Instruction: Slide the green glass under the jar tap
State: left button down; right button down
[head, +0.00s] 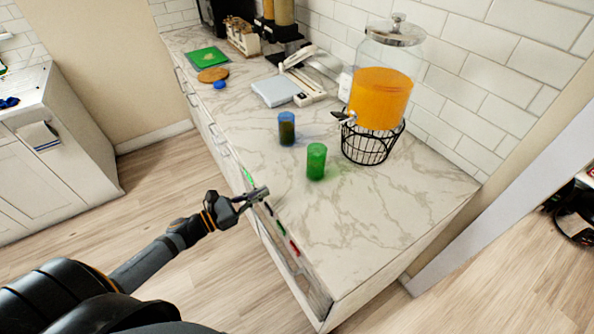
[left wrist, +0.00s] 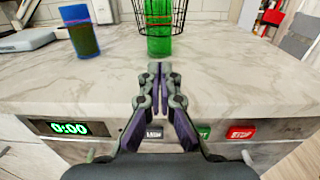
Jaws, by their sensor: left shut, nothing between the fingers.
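The green glass (head: 316,161) stands upright on the marble counter, in front of and a little left of the jar's wire stand. The glass jar (head: 380,97) holds orange liquid and sits on the black wire stand (head: 370,146). Its tap (head: 343,117) points left toward the front. My left gripper (head: 265,192) is shut and empty at the counter's front edge, apart from the glass. In the left wrist view the shut fingers (left wrist: 160,72) point at the green glass (left wrist: 159,32), with counter between them. My right gripper is not in view.
A blue glass (head: 286,128) with dark contents stands left of the green glass; it also shows in the left wrist view (left wrist: 79,31). A grey scale-like device (head: 275,91) lies farther back. The right part of the counter is clear. Coloured buttons (left wrist: 241,132) line the front face.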

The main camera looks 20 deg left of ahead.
aim_at(308, 168)
pick_arm(q)
jog(key=b+x, duration=0.2)
jog(key=b, duration=0.1)
jog(key=b+x, duration=0.1)
jog(key=b, duration=0.2)
jog(key=b+x, duration=0.2)
jog(key=b, duration=0.1)
jog(key=shift+w+d+f+b, duration=0.1)
jog(key=shift+w+f+b, duration=0.15)
jog(key=shift+w+b, duration=0.1)
jog(key=shift+w+d+b, duration=0.45)
jog(key=shift+w+b, duration=0.15)
jog(key=shift+b, duration=0.05)
jog(key=shift+w+d+r+p, duration=0.45)
jog(key=shift+w+r+p, duration=0.2)
jog(key=shift+w+p, duration=0.3)
jog(key=x, duration=0.1)
jog(key=p+x, duration=0.2)
jog(key=x, duration=0.1)
jog(key=shift+d+f, duration=0.15)
jog(key=shift+f, duration=0.15)
jog(key=shift+w+d+f, duration=0.15)
jog(key=shift+w+d, duration=0.05)
jog(key=b+x, duration=0.1)
jog(key=x, duration=0.7)
jog(key=shift+w+d+f, duration=0.1)
jog(key=shift+w+d, duration=0.05)
jog(key=shift+w, duration=0.1)
jog(key=shift+s, duration=0.1)
